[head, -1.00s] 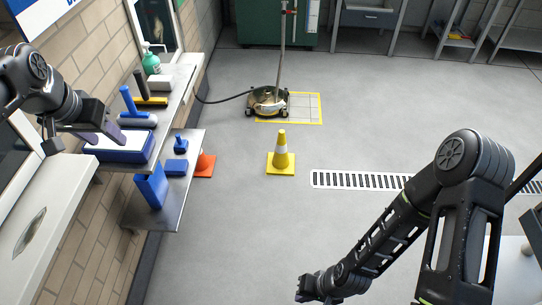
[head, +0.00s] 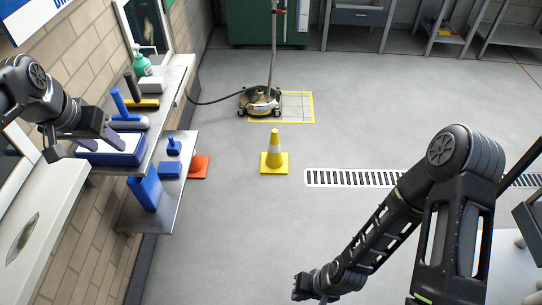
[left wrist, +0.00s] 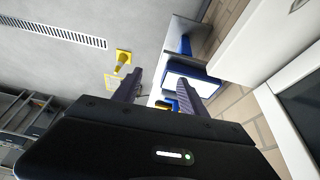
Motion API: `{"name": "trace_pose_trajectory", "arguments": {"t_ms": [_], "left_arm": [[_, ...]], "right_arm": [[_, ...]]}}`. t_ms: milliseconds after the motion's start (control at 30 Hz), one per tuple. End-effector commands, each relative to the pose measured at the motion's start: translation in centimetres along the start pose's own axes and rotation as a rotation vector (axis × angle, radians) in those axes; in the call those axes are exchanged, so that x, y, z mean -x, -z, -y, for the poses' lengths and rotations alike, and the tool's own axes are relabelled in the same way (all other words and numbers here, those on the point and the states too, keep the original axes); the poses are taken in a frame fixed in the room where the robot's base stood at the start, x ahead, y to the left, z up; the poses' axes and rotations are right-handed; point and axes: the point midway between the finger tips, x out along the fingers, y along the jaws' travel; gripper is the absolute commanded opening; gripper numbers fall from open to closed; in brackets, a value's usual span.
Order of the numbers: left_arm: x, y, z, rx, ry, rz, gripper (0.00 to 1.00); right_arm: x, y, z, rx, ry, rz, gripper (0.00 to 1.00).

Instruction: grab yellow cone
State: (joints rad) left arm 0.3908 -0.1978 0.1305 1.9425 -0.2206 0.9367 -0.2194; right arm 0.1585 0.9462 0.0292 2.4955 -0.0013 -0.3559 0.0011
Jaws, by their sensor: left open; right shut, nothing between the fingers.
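My left gripper (head: 98,143) is open at the left, by the shelves and well apart from the cone. In the left wrist view its two fingers (left wrist: 168,88) are spread with nothing held between them. My right gripper (head: 303,287) is low at the bottom centre, shut and empty, apart from the cone.
Wall shelves (head: 152,213) hold a blue-and-white box (head: 112,147) and several blue items. An orange cone (head: 199,166) stands partly behind the lower shelf. A wheeled floor machine (head: 259,101) is behind the yellow cone. A floor drain grate (head: 350,178) lies to its right. Open floor surrounds the yellow cone.

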Motion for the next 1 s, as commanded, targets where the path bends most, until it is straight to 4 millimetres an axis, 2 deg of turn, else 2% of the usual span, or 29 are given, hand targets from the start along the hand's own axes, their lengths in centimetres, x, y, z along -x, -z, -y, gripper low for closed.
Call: {"name": "trace_pose_trajectory", "arguments": {"t_ms": [67, 167, 267, 300, 367, 400, 467, 500, 600, 700, 733, 833, 1000], "left_arm": [[-3.0, -0.2, -1.4, -0.002, -0.034, 0.018, 0.50], [-8.6, -0.9, -4.3, 0.000, -0.096, 0.043, 0.50], [-15.7, -3.1, -8.8, 0.017, -0.174, 0.081, 0.50], [-18.6, -4.7, -10.9, 0.028, -0.205, 0.102, 0.50], [-22.6, -7.7, -14.3, 0.049, -0.250, 0.137, 0.50], [-25.0, -10.1, -16.5, 0.066, -0.274, 0.160, 0.50], [-28.0, -14.1, -19.6, 0.093, -0.304, 0.200, 0.50], [-29.4, -16.9, -21.5, 0.111, -0.318, 0.225, 0.50], [-31.8, -23.6, -25.0, 0.152, -0.333, 0.284, 0.50], [-32.5, -28.8, -26.9, 0.180, -0.332, 0.328, 0.50], [-32.6, -29.9, -27.3, 0.186, -0.330, 0.336, 0.50], [-32.7, -32.3, -27.9, 0.199, -0.324, 0.353, 0.50], [-32.7, -33.0, -28.1, 0.204, -0.321, 0.355, 0.50]], "right_arm": [[0.0, 0.0, 0.0, 0.000, 0.000, 0.000, 0.00], [0.0, 0.0, 0.0, 0.000, 0.000, 0.000, 0.00], [0.0, 0.0, 0.0, 0.000, 0.000, 0.000, 0.00], [0.0, 0.0, 0.0, 0.000, 0.000, 0.000, 0.00], [0.0, 0.0, 0.0, 0.000, 0.000, 0.000, 0.00], [0.0, 0.0, 0.0, 0.000, 0.000, 0.000, 0.00], [0.0, 0.0, 0.0, 0.000, 0.000, 0.000, 0.00], [0.0, 0.0, 0.0, 0.000, 0.000, 0.000, 0.00], [0.0, 0.0, 0.0, 0.000, 0.000, 0.000, 0.00], [0.0, 0.0, 0.0, 0.000, 0.000, 0.000, 0.00], [0.0, 0.0, 0.0, 0.000, 0.000, 0.000, 0.00], [0.0, 0.0, 0.0, 0.000, 0.000, 0.000, 0.00], [0.0, 0.0, 0.0, 0.000, 0.000, 0.000, 0.00]]}}
